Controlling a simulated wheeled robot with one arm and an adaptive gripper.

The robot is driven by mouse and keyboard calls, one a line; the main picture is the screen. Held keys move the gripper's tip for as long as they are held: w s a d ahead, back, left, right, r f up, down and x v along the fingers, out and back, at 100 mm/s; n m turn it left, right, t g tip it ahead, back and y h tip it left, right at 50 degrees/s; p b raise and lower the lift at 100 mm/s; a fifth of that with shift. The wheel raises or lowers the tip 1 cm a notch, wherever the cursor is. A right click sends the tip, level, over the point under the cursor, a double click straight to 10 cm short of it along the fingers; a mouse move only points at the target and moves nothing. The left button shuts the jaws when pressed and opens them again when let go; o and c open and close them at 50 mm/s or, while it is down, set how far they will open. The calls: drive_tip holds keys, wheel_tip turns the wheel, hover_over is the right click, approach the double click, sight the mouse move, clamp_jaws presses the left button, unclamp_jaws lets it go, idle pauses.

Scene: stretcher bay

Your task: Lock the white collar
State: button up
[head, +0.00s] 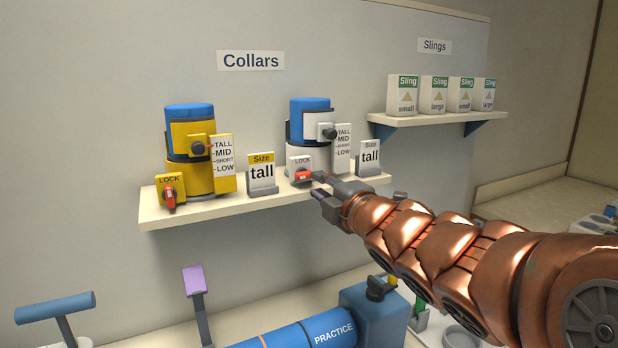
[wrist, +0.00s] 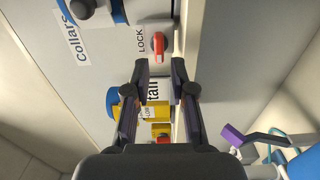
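The white collar (head: 294,126), with a blue cylinder inside, stands on the shelf under the Collars sign. Its white LOCK plate (head: 292,161) is at the lower front and carries a red lever (head: 302,176), which lies about level, sideways. The lever also shows in the wrist view (wrist: 158,44), just beyond the fingertips. My gripper (head: 322,184) is just right of and in front of the lever. In the wrist view my gripper (wrist: 160,68) has its two fingers apart with nothing held between them. Whether a fingertip touches the lever is unclear.
The yellow collar (head: 200,180) stands left on the same shelf (head: 235,208), its red lever (head: 170,199) pointing down. Size cards reading tall (head: 261,172) (head: 370,157) stand beside each collar. A blue PRACTICE cylinder (head: 300,338) lies below. Sling boxes (head: 402,95) are at right.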

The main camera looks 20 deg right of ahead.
sight(307, 176)
drive_tip(key=shift+w+a+p, duration=0.25)
drive_tip(key=shift+w, duration=1)
drive_tip(key=shift+w+a+p, duration=0.2)
drive_tip(key=shift+w+a, duration=0.05)
drive_tip(key=shift+w, duration=0.95)
drive_tip(key=shift+c, duration=0.2)
clamp_jaws()
